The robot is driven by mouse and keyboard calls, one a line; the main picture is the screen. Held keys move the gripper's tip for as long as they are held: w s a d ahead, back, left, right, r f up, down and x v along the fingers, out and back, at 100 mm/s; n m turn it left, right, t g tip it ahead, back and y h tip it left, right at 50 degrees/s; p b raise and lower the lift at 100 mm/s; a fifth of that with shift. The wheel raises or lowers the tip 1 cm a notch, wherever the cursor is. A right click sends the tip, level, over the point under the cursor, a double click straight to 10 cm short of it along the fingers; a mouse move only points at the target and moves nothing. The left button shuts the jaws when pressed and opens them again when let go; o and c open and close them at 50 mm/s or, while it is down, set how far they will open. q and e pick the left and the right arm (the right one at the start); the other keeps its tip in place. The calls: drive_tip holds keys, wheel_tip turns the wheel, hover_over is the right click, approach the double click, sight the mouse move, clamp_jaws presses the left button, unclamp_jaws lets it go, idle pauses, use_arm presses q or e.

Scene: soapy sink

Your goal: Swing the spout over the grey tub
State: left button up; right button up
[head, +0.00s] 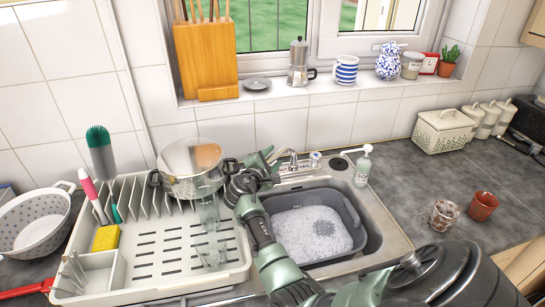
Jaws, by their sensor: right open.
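The chrome tap spout (292,159) stands at the back edge of the sink. Its end is partly hidden by my right gripper, so I cannot tell exactly where it points. The grey tub (362,238) sits in the sink basin with white suds (312,235) in it, in front and to the right of the spout. My right gripper (272,157) is open, just left of the spout; I cannot tell if it touches it. My left gripper is not in view.
A steel pot (188,160) and glasses (209,215) stand on the white dish rack (165,275) left of my right arm. A soap bottle (363,167) stands behind the sink. A brown cup (482,207) and a glass jar (443,215) are on the right counter.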

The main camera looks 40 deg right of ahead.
drive_tip(key=shift+r, duration=0.1)
clamp_jaws()
idle(1.4)
